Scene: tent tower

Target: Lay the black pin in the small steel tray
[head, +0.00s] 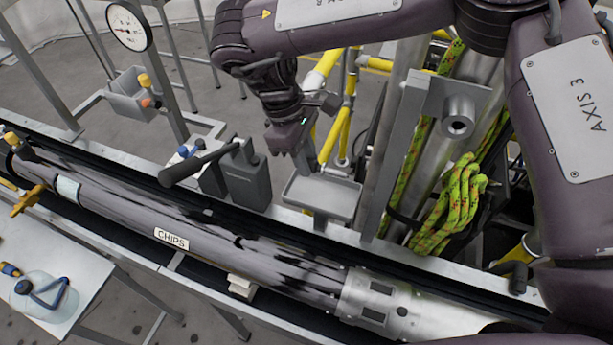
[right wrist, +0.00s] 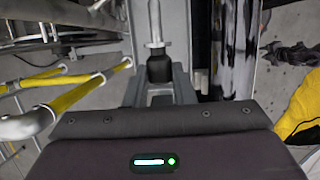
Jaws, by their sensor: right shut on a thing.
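My right gripper (head: 306,163) hangs above the back left edge of the small steel tray (head: 322,213), with its jaws pointing down. In the right wrist view the gripper (right wrist: 159,82) is shut on the black pin (right wrist: 159,69). The pin's black end sits between the fingers, and a thin steel shaft extends away from them. In the head view I cannot make out the pin at the jaws. The tray is shallow and looks empty. A pale grey surface behind the shaft in the wrist view may be the tray. My left gripper is not in view.
A long dark tube (head: 205,243) marked CHIPS lies along the rail in front of the tray. A grey block with a black handle (head: 196,164) stands left of the tray. Green-yellow rope (head: 447,211) and steel posts stand close on its right.

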